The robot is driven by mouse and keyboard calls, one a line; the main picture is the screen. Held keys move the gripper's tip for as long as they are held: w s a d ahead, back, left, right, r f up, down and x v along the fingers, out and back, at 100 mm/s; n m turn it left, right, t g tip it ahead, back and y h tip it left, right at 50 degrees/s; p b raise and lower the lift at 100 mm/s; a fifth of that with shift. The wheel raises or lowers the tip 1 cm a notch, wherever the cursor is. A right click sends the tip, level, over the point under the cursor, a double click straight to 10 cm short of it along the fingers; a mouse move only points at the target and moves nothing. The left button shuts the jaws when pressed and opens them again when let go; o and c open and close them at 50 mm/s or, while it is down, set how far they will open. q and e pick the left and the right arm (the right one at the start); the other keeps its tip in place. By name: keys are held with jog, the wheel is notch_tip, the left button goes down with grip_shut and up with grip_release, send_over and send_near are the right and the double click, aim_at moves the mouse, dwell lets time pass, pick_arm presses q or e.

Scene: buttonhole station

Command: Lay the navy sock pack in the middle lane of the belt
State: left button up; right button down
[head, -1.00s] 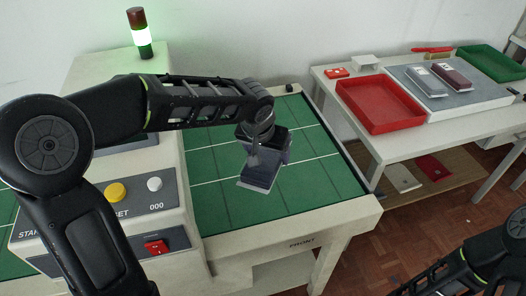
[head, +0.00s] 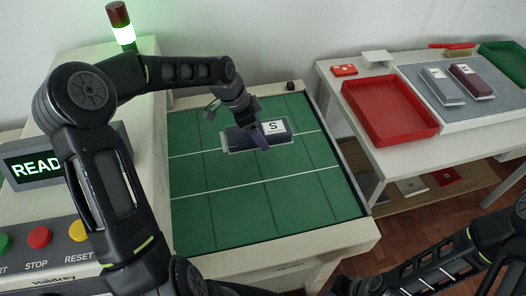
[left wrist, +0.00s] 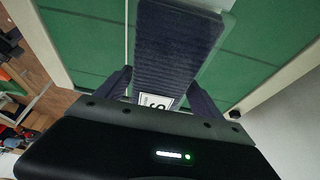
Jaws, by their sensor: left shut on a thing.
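The navy sock pack (head: 243,139) is a dark ribbed flat pack with a white label marked S. My left gripper (head: 258,123) is shut on it over the far half of the green belt (head: 240,205). The pack's long side lies across the belt, spanning its central part. I cannot tell whether the pack touches the belt. In the left wrist view the pack (left wrist: 175,50) extends out from between the fingers (left wrist: 160,92), label nearest the palm. My right arm enters at lower right; its gripper is out of frame.
A control panel with a READY screen (head: 35,168) and buttons stands left of the belt, below a lit green lamp (head: 124,34). On the right table are a red tray (head: 392,110), a grey mat (head: 480,108) with two packs, and a green tray (head: 503,58). The near belt is clear.

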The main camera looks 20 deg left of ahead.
pick_arm(q)
jog(key=shift+s+r, duration=0.1)
jog(key=shift+s, duration=0.1)
jog(key=p, duration=0.1)
send_over(263, 160)
jog(key=a, duration=0.1)
jog(key=shift+s+a+f, duration=0.1)
jog(key=shift+s+f, duration=0.1)
jog(key=shift+f, duration=1.4)
jog(key=shift+s+f, duration=0.15)
jog(key=shift+f, duration=1.45)
notch_tip(263, 160, down, 4)
jog(key=shift+r+p, duration=0.25)
jog(key=shift+p, duration=0.1)
jog(key=shift+f, duration=0.1)
jog(key=shift+f, duration=0.1)
jog(key=o, duration=1.5)
